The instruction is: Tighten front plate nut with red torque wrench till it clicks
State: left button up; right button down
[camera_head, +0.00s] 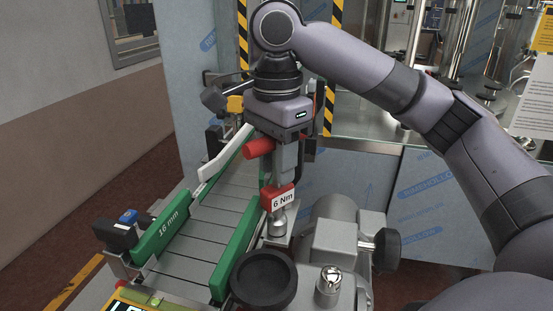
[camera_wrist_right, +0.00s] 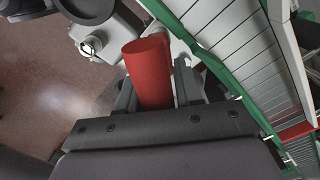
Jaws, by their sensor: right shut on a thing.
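The red torque wrench has a red handle (camera_head: 258,147) and a red block with a "6 Nm" label (camera_head: 283,199) lower down. My right gripper (camera_head: 286,160) is shut on the wrench; in the right wrist view the red handle (camera_wrist_right: 150,75) lies between its fingers. The wrench's lower end meets a silvery round part (camera_head: 277,223) beside the conveyor; whether it is seated on a nut there is hard to tell. A bare metal nut on a stud (camera_head: 329,283) stands nearer the front, and a similar one shows in the wrist view (camera_wrist_right: 90,46). My left gripper is not in view.
A conveyor (camera_head: 205,228) with green side guides (camera_head: 160,230), one marked "16 mm", runs along the left. A black round knob (camera_head: 263,279) and a grey motor housing with a black side knob (camera_head: 386,249) crowd the front. Filmed metal panels (camera_head: 430,208) stand behind.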

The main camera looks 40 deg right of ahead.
jog(key=shift+m, duration=0.6)
jog(key=shift+r+n, duration=0.1)
jog(key=shift+n, duration=0.2)
jog(key=shift+r, duration=2.95)
jog(key=shift+s, duration=0.1)
